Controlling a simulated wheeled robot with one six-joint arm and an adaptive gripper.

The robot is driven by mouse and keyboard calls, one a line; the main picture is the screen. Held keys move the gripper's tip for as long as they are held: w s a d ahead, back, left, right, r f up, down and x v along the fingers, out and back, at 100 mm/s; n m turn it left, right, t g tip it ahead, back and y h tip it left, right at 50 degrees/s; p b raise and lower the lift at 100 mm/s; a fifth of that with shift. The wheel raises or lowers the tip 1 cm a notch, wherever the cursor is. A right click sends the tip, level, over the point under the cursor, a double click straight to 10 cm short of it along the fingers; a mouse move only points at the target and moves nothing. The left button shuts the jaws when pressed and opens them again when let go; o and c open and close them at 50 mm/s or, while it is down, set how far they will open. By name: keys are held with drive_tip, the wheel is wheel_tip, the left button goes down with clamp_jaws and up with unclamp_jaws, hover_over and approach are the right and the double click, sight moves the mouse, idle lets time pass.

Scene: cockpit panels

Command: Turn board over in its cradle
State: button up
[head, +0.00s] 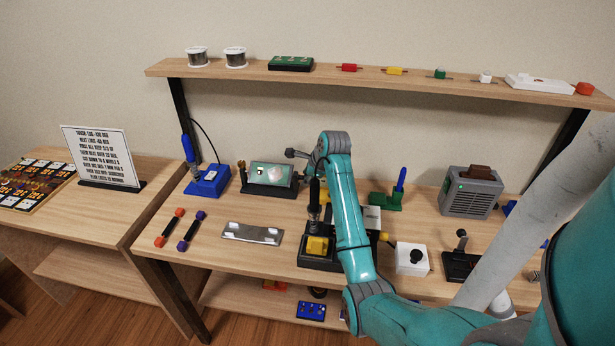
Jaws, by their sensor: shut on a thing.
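The green board (268,174) sits tilted in its black cradle (265,191), near the back of the workbench in the head view. A pale round glare covers part of its face. My teal arm rises at the bench's middle, and its wrist bends left toward the cradle. My gripper (294,154) is small and dark, at the board's upper right corner. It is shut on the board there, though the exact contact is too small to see. Part of the gripper and the cradle's right end are hard to make out by the arm.
A blue soldering stand (208,180) stands left of the cradle. A silver plate (252,233) lies in front. A shelf (220,70) with several small parts overhangs the back.

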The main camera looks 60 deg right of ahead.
drive_tip(key=o, duration=1.2)
drive_tip(key=shift+c, duration=0.2)
drive_tip(key=v, duration=1.2)
